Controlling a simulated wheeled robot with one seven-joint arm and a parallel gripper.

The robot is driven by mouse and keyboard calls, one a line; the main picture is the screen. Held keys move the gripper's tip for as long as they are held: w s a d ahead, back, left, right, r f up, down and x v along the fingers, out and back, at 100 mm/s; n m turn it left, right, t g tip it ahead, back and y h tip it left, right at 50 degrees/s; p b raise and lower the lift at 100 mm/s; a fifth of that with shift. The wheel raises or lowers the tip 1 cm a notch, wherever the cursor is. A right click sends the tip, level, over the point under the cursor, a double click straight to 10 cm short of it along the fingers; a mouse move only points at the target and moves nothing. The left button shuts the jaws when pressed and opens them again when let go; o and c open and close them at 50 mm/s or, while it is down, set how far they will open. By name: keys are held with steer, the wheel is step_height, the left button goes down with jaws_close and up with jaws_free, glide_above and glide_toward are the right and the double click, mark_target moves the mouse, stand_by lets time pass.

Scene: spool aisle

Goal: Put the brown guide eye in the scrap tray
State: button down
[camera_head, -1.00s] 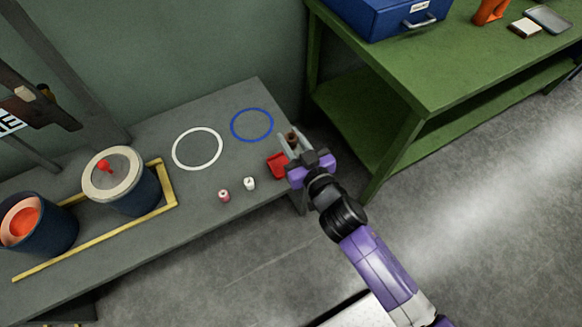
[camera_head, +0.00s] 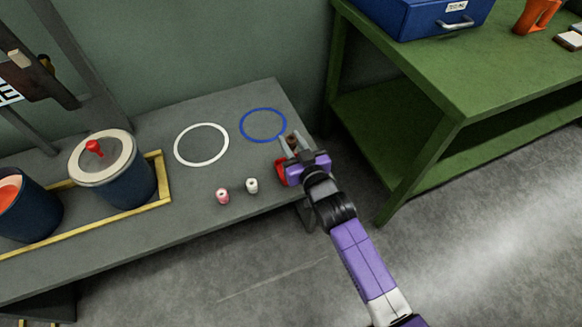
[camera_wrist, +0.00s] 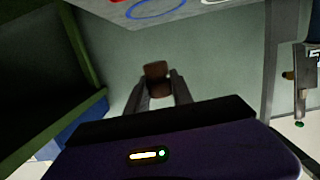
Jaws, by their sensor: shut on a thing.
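The brown guide eye (camera_wrist: 157,78) is between the two fingertips of my gripper (camera_wrist: 160,88) in the wrist view. My gripper is shut on it. In the head view my gripper (camera_head: 290,143) is at the right end of the grey bench, and the guide eye is mostly hidden by the fingers. A sliver of red shows at the top edge of the wrist view. I cannot tell how high the guide eye is above the bench.
A blue ring (camera_head: 263,126) and a white ring (camera_head: 201,145) mark the grey bench (camera_head: 185,215). A pink spool (camera_head: 222,196) and a white spool (camera_head: 252,185) stand near its front edge. Lidded drum (camera_head: 105,165) is left. Green table (camera_head: 450,90) with blue box (camera_head: 415,15) is right.

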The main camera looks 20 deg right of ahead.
step_height(320, 180, down, 6)
steer(key=shift+f+b, duration=0.1)
steer(key=shift+b, duration=0.9)
step_height(320, 180, down, 5)
steer(key=b, duration=0.4)
steer(key=shift+s+f+b, duration=0.1)
steer(key=shift+f+b, duration=0.45)
steer(key=shift+f, duration=0.2)
steer(key=c, duration=1.4)
jaws_free()
steer(key=shift+f, duration=0.15)
steer(key=shift+r+p, duration=0.55)
steer(key=shift+p, duration=0.1)
steer(key=s, duration=0.4)
steer(key=s+r, duration=0.1)
steer(key=s, duration=0.2)
steer(key=s+r, duration=0.1)
steer(key=s, duration=0.3)
steer(key=shift+s+r, duration=0.25)
steer(key=shift+s, duration=0.1)
